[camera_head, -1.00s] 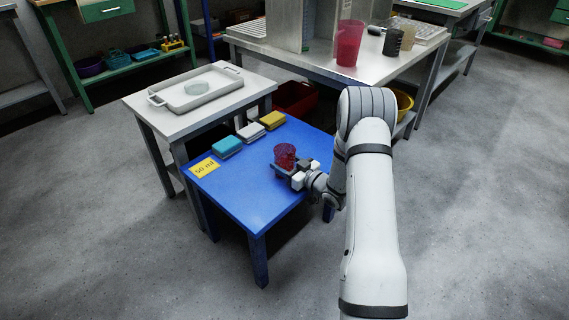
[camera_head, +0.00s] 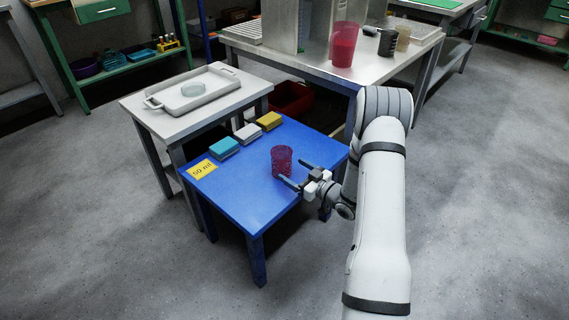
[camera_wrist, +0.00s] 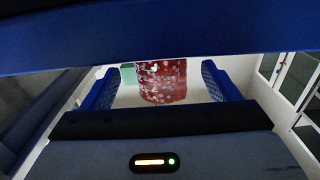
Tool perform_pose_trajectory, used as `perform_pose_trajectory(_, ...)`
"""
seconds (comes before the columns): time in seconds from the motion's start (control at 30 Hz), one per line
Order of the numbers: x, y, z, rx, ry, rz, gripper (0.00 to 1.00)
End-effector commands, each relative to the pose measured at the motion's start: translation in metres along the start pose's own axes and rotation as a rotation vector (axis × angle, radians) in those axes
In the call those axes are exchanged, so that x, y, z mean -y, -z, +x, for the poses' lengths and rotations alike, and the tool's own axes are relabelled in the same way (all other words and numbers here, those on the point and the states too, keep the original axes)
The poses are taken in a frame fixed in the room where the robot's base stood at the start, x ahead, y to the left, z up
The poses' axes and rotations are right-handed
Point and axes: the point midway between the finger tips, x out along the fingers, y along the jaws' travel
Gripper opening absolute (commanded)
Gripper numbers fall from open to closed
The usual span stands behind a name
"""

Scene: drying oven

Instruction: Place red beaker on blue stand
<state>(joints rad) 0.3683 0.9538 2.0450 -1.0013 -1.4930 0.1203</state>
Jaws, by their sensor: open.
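A small red beaker (camera_head: 282,160) stands upright on the blue stand (camera_head: 240,204), near the middle of its top. My gripper (camera_head: 298,177) is open and empty at the right of the beaker, its blue fingers pointing toward it. In the wrist view the red beaker (camera_wrist: 162,82) shows ahead, between the two spread blue fingers (camera_wrist: 158,88), with a gap on both sides.
A yellow "50 ml" label (camera_head: 202,169) and teal (camera_head: 224,147), white (camera_head: 247,133) and yellow (camera_head: 269,121) blocks lie on the stand. A white tray (camera_head: 160,101) sits on the table to the left. A larger red beaker (camera_head: 344,45) stands on the back table.

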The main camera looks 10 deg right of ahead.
Motion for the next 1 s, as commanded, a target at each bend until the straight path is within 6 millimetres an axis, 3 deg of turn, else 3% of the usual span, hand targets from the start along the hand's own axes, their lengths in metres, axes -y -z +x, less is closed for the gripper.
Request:
perform_pose_trajectory(0.1, -0.001, 0.002, -0.026, 0.001, -0.003, 0.002, 0.82)
perform_pose_trajectory(0.3, -0.001, 0.001, -0.053, 0.001, -0.001, 0.001, 0.82)
perform_pose_trajectory(0.53, -0.007, 0.011, -0.049, 0.100, -0.038, -0.050, 0.82)
perform_pose_trajectory(0.77, -0.027, 0.052, -0.038, 0.447, -0.229, -0.149, 0.82)
perform_pose_trajectory(0.87, -0.026, 0.074, -0.049, 0.597, -0.327, -0.150, 0.82)
perform_pose_trajectory(1.0, -0.011, 0.106, -0.076, 0.786, -0.455, -0.102, 0.82)
